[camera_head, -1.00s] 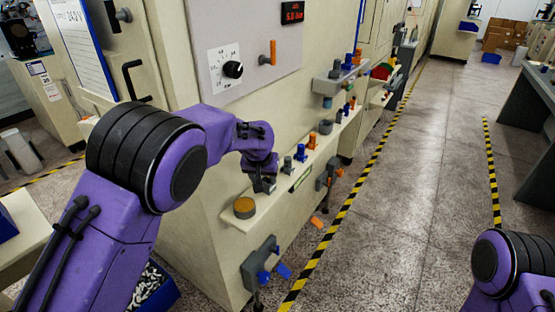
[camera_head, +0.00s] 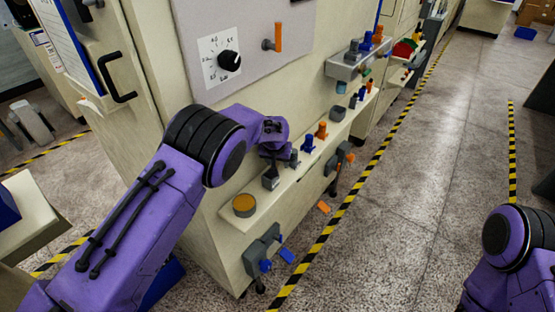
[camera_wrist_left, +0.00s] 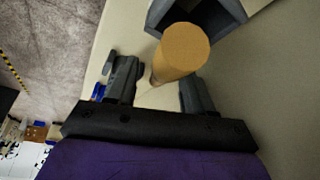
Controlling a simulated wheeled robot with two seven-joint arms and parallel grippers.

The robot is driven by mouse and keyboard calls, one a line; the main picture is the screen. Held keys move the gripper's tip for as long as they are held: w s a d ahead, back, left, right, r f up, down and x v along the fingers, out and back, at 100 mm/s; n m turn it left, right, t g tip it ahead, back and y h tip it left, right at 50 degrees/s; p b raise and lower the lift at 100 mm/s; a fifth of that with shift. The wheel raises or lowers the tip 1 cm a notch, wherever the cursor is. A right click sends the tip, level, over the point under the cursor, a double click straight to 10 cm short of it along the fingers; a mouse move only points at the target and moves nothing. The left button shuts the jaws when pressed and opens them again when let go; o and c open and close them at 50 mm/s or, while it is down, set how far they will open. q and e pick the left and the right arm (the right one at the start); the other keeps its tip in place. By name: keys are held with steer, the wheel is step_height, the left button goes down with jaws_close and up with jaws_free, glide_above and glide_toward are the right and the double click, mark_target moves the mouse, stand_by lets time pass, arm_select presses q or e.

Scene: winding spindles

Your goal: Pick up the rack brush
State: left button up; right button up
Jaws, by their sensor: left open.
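A tan cylinder (camera_wrist_left: 178,55), which I take for the handle of the rack brush, shows in the left wrist view. It lies between and slightly beyond the fingertips of my left gripper (camera_wrist_left: 155,88), which is open. I see no finger closed on it. In the head view my left gripper (camera_head: 277,165) is over the machine's narrow shelf, and I cannot clearly make out the brush there. A round tan-topped piece (camera_head: 244,205) sits at the shelf's near end; I cannot tell if it is the same thing. My right gripper is outside the views.
The cream shelf (camera_head: 232,220) carries several pegs, including a blue one (camera_head: 308,144) and an orange one (camera_head: 321,131). A grey bracket (camera_head: 262,247) juts out below it. A grey open-topped holder (camera_wrist_left: 225,15) is beside the cylinder. The floor aisle (camera_head: 420,190) right of the machine is clear.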

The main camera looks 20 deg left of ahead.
arm_select(q)
steer(key=shift+x, duration=0.85)
jaws_close()
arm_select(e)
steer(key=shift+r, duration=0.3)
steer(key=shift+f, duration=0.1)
arm_select(q)
steer(key=shift+r+b, duration=0.65)
steer(key=shift+b, duration=0.05)
steer(key=shift+r+b, duration=0.55)
steer(key=shift+r, duration=0.1)
steer(key=s+r, duration=0.1)
steer(key=s+r+b, duration=0.1)
steer(key=r, duration=0.1)
steer(key=s+r, duration=0.2)
steer(key=shift+d+r, duration=0.15)
steer(key=shift+d, duration=0.2)
steer(key=s+d+r+b, duration=0.1)
steer(key=s+r, duration=0.4)
steer(key=s, duration=0.5)
steer(key=shift+d+b, duration=0.35)
steer(key=shift+b, duration=0.55)
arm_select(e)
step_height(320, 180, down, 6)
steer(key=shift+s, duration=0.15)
